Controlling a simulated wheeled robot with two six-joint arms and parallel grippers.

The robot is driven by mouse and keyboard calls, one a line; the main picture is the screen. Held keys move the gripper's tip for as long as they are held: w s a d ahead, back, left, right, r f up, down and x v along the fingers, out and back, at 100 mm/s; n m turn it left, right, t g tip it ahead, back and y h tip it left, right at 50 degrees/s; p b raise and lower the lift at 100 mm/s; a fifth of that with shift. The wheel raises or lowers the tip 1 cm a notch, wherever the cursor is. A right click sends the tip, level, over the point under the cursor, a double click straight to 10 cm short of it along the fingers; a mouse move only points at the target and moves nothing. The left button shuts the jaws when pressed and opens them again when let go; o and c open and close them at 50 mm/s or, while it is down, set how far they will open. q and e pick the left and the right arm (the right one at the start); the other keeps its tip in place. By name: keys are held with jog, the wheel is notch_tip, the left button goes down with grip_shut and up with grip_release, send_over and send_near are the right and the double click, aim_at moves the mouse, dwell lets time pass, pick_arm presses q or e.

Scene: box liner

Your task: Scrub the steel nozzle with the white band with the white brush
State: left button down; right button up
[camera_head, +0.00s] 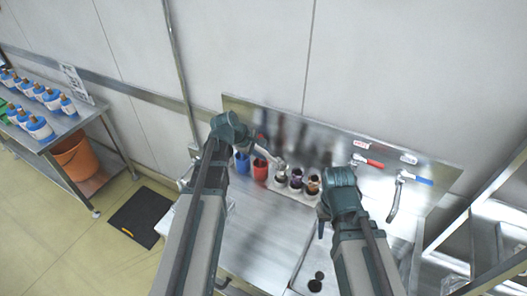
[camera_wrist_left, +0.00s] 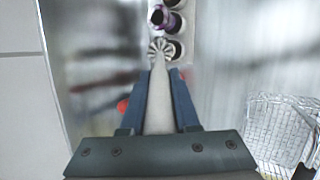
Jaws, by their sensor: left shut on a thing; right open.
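My left gripper (camera_wrist_left: 163,78) is shut on the white brush (camera_wrist_left: 160,108), with the ribbed round head (camera_wrist_left: 160,49) pointing away from the fingers. In the head view the brush (camera_head: 272,156) reaches right from my left gripper (camera_head: 256,147) toward a row of nozzles. Its head is beside the nearest nozzle (camera_head: 281,178), which also shows in the wrist view (camera_wrist_left: 176,50); contact cannot be told. That nozzle looks pale-topped, but its band is not clear. A purple-banded nozzle (camera_head: 296,182) and an orange-marked one (camera_head: 313,188) stand beyond. My right gripper (camera_head: 321,224) is open and empty above the steel counter.
A blue cup (camera_head: 242,163) and a red cup (camera_head: 261,170) stand left of the nozzles. Red-handled (camera_head: 368,161) and blue-handled (camera_head: 417,179) taps are on the steel backsplash. A dark round opening or object (camera_head: 316,283) is at the front. A wire basket (camera_wrist_left: 280,130) shows in the wrist view.

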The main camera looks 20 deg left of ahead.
dwell(0.4)
pick_arm(q)
jog(key=w, duration=0.3)
jog(key=shift+w+d, duration=0.25)
jog(key=shift+d, duration=0.1)
jog(key=shift+s, duration=0.1)
dwell(0.3)
jog(key=shift+s+a, duration=0.2)
jog(key=shift+s, duration=0.65)
jog(key=shift+s+a, duration=0.15)
jog(key=shift+s, duration=0.7)
jog(key=shift+w, duration=0.15)
